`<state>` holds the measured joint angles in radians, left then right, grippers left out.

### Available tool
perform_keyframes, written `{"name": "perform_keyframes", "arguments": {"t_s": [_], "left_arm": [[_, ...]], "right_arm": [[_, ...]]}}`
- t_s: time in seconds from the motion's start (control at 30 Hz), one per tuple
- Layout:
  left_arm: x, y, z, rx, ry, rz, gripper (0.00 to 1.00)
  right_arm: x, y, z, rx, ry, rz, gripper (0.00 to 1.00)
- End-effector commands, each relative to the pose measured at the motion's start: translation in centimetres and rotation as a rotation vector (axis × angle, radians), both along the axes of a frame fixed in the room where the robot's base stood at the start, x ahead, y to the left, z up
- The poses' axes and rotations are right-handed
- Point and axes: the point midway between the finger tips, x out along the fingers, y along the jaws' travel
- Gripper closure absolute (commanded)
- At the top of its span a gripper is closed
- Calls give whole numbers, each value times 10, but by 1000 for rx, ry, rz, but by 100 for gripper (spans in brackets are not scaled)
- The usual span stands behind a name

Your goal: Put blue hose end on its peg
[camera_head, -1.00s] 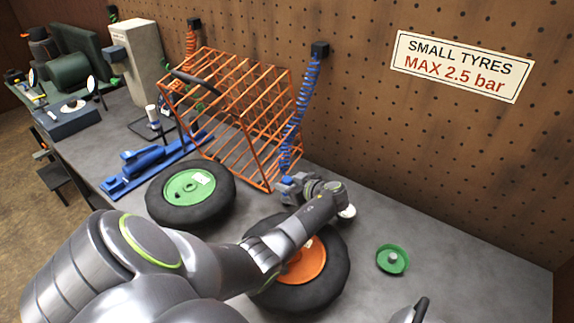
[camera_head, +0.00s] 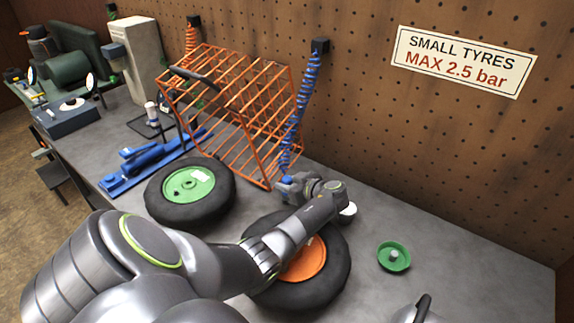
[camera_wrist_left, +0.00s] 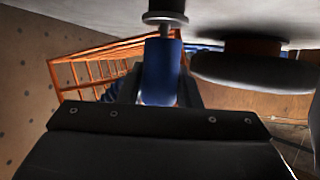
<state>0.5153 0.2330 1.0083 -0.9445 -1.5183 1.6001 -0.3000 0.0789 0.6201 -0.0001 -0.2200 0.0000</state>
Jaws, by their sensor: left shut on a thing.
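The blue coiled hose (camera_head: 303,105) hangs from a dark block on the pegboard, with its lower end at my left gripper (camera_head: 289,187). That gripper is shut on the blue hose end (camera_wrist_left: 161,72), beside the orange cage's lower right corner. In the left wrist view, a pale round piece (camera_wrist_left: 165,17) on a thin stem lines up with the hose end. I cannot tell whether it is part of the hose end or the peg. The peg cannot be made out for sure in the head view.
The orange wire cage (camera_head: 262,128) stands just left of the hose. The green-hubbed tyre (camera_head: 165,206) and orange-hubbed tyre (camera_head: 335,283) lie on the bench. A white round thing (camera_head: 347,210) is right of the gripper; a green dish (camera_head: 394,257) lies further right.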

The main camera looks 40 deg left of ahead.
Motion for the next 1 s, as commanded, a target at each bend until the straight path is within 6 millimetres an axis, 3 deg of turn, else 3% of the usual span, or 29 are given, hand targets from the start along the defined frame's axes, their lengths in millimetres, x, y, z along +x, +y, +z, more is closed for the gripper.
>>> {"name": "perform_keyframes", "arguments": {"t_s": [0.37, 1.0], "left_arm": [[0, 0, 13, 1, -2, 0, 100], [0, 0, 12, 1, -2, 1, 100]], "right_arm": [[0, 0, 8, 0, 0, 0, 64], [0, 0, 6, 0, 0, 0, 64]]}}
